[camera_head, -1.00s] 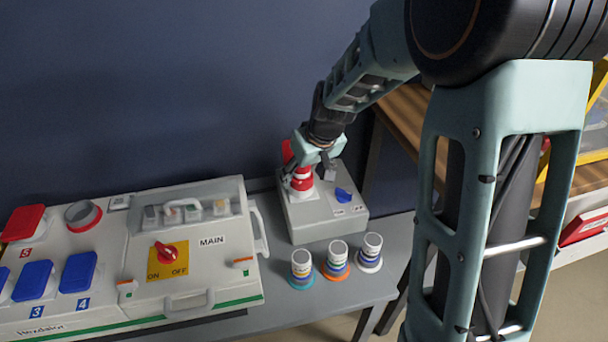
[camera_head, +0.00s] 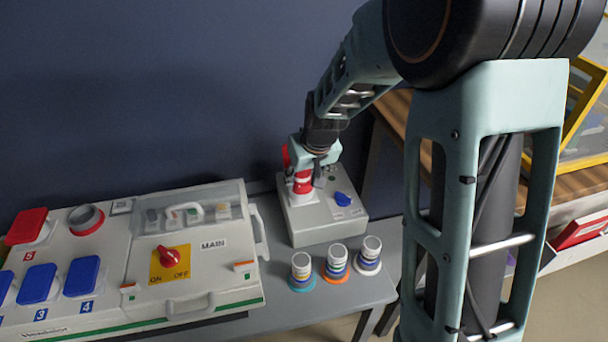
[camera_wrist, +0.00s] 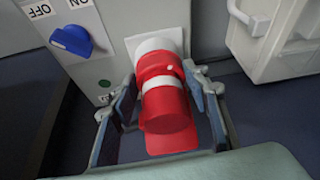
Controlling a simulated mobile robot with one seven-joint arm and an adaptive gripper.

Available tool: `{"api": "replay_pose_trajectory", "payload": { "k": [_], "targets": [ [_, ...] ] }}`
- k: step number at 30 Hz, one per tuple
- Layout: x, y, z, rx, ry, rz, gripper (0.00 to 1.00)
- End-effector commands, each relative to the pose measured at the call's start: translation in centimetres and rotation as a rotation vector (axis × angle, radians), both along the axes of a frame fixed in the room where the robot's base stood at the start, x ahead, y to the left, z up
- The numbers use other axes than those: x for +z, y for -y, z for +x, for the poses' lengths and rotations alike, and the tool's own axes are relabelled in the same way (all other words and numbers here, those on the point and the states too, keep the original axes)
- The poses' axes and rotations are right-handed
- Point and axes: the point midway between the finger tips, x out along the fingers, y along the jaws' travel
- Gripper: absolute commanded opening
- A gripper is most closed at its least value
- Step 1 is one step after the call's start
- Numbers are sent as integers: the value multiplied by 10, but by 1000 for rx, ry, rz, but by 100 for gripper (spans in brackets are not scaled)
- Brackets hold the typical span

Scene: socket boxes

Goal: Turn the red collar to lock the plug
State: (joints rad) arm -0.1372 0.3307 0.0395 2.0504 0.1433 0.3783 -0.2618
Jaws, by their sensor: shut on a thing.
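The red plug sits in a white socket on the small grey box (camera_head: 315,222), with its red collar (camera_wrist: 158,66) against the socket. The collar has a small white dot; a white band separates it from the red plug body (camera_wrist: 166,110). The plug also shows in the head view (camera_head: 302,186), partly covered by my gripper. My gripper (camera_wrist: 160,80) is shut on the red collar, one finger on each side. In the head view my gripper (camera_head: 313,166) is over the plug from above. A blue rotary knob (camera_head: 342,199) is beside the plug on the same box.
A large grey socket box (camera_head: 215,281) with a red switch (camera_head: 169,256), blue covers and a red cover stands left. Several small stacked pieces (camera_head: 335,262) stand in front of the small box. The wall is close behind. A wooden shelf stands right.

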Motion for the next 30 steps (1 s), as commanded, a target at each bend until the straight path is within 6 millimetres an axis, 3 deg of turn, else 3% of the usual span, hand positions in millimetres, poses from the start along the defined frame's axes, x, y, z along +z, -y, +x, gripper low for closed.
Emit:
{"api": "replay_pose_trajectory", "payload": {
  "k": [30],
  "targets": [
    [3,-10,1,-790,-6,-16,19]
  ]
}}
